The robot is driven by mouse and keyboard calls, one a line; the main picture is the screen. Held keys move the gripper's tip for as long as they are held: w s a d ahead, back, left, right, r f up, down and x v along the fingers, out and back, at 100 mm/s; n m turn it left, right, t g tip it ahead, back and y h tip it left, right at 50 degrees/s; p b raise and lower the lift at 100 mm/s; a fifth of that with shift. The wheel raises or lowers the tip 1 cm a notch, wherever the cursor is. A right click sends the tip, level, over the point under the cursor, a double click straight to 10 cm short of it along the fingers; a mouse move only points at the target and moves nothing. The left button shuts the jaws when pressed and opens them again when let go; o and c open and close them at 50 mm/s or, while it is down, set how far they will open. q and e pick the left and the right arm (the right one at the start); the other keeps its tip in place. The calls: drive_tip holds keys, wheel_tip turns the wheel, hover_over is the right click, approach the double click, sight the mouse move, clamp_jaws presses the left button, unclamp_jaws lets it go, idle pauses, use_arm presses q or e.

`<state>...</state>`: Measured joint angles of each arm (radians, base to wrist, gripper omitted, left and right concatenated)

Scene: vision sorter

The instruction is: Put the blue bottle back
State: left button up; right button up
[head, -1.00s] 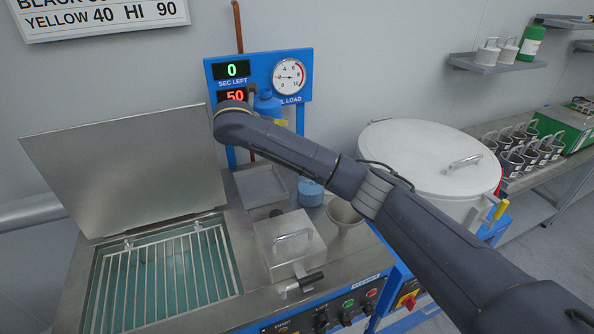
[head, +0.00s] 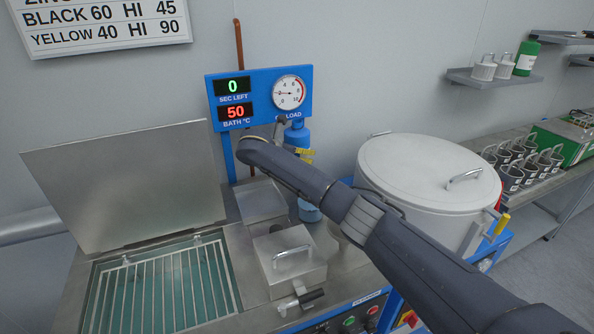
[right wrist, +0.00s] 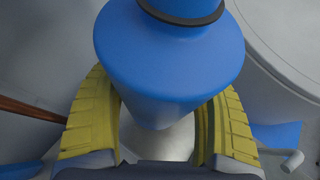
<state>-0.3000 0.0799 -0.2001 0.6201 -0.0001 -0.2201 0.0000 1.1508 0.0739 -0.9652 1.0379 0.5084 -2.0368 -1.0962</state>
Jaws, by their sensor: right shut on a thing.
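The blue bottle (head: 298,134) is upright in front of the blue display panel, just below the gauge. My right gripper (head: 305,155) has its yellow fingers around the bottle, mostly hidden behind my arm in the head view. In the right wrist view the bottle (right wrist: 170,62) fills the middle, with a dark ring at its neck, and the yellow fingers (right wrist: 160,125) close on both sides of its tapering body. A pale surface shows beyond it. My left gripper is not in view.
A blue round object (head: 309,212) stands below, partly hidden by my arm. An open bath (head: 165,290) with a rack is at left. A lidded steel box (head: 290,262) sits in the middle. A large lidded drum (head: 425,180) stands close on the right.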

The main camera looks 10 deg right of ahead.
drive_tip(key=shift+f, duration=2.8)
drive_tip(key=shift+f, duration=0.1)
drive_tip(key=o, duration=1.6)
drive_tip(key=shift+f, duration=0.15)
